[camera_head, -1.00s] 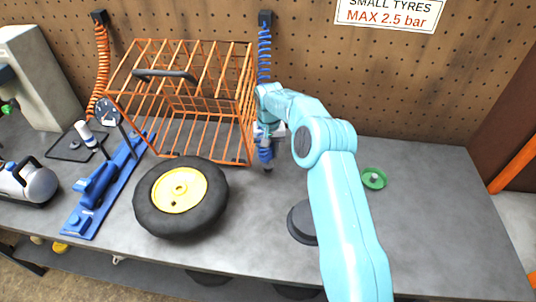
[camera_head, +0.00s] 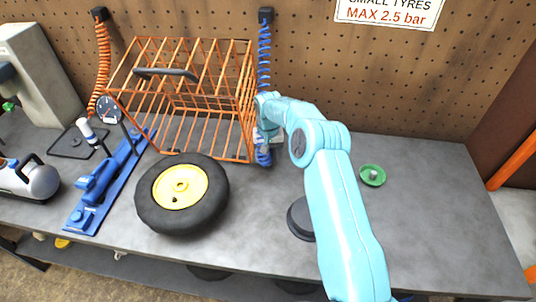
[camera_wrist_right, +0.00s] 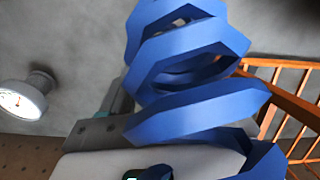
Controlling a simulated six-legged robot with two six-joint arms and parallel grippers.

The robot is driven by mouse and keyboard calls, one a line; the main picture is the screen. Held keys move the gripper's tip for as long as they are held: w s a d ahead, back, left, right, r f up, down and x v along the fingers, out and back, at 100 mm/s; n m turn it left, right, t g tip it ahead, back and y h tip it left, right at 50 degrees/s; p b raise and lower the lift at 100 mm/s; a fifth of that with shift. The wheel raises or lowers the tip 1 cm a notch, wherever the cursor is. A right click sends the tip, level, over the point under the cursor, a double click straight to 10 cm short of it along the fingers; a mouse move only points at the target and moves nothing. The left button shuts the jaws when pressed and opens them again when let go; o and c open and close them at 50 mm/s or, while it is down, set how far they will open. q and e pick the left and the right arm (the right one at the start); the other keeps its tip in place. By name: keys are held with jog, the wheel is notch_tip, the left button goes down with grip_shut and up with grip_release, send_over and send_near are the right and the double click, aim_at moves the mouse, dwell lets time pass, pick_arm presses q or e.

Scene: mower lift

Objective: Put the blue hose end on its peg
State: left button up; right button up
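The blue coiled hose (camera_head: 264,50) hangs from a black bracket (camera_head: 266,14) on the pegboard, just right of the orange wire cage. Its lower end (camera_head: 263,156) hangs a little above the bench, partly behind my gripper. My right gripper (camera_head: 268,135) is at the lower part of this hose, beside the cage. In the right wrist view, large blue coils (camera_wrist_right: 200,100) fill the middle and hide most of the fingers, so its grip cannot be made out. I cannot pick out the peg. My left gripper is not in view.
The orange wire cage (camera_head: 250,100) stands close left of my gripper. A black tyre with yellow hub (camera_head: 150,212) lies in front of it. An orange hose (camera_head: 102,70), a blue tool (camera_head: 100,190) and a gauge (camera_head: 107,110) are further left. The bench is clear around a green dish (camera_head: 372,175).

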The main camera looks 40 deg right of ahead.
jog(key=shift+r, duration=0.1)
jog(key=shift+r+p, duration=0.35)
jog(key=shift+p, duration=0.05)
notch_tip(320, 180, up, 11)
jog(key=shift+w+f+b, duration=0.1)
jog(key=shift+b, duration=0.7)
jog(key=shift+r, duration=0.4)
jog(key=shift+f, duration=0.1)
jog(key=shift+s+a, duration=0.1)
jog(key=shift+s, duration=0.1)
